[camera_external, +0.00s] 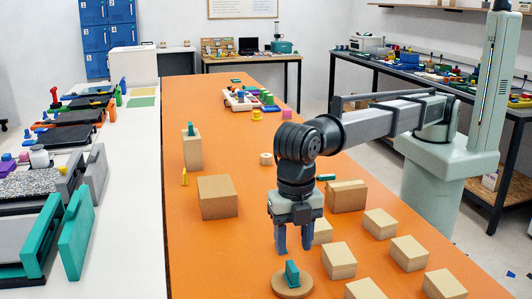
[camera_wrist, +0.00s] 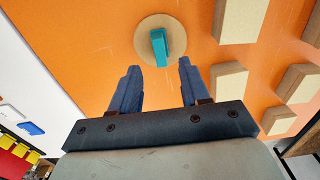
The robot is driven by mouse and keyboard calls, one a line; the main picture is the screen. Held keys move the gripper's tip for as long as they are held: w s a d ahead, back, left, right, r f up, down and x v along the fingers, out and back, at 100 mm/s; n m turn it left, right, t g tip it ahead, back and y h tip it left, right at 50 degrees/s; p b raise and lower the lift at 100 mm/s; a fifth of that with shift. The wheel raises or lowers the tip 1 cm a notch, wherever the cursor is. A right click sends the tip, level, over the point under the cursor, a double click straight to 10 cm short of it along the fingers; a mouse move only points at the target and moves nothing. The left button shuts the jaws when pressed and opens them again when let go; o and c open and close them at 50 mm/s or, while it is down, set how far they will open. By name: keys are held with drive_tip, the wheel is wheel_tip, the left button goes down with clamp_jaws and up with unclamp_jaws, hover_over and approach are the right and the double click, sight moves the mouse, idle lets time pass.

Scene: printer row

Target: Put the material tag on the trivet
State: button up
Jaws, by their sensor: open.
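A round tan disc, which looks like the trivet (camera_external: 306,284), lies on the orange table at the bottom of the external view. It also shows at the top of the wrist view (camera_wrist: 143,42). A small teal block, which looks like the material tag (camera_external: 292,273), stands on the disc. In the wrist view the teal block (camera_wrist: 158,46) sits near the disc's middle, just beyond my fingertips. My gripper (camera_external: 294,250) is open and empty, pointing down above the teal block and apart from it. Its two blue fingers (camera_wrist: 160,72) show spread in the wrist view.
Several tan blocks (camera_external: 338,260) stand right of the disc. A larger brown box (camera_external: 217,197) and a tall block with a teal piece on top (camera_external: 192,151) stand farther back left. The orange table is clear left of the disc.

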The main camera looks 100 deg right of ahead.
sight(292, 266)
drive_tip(key=shift+r, duration=2.8)
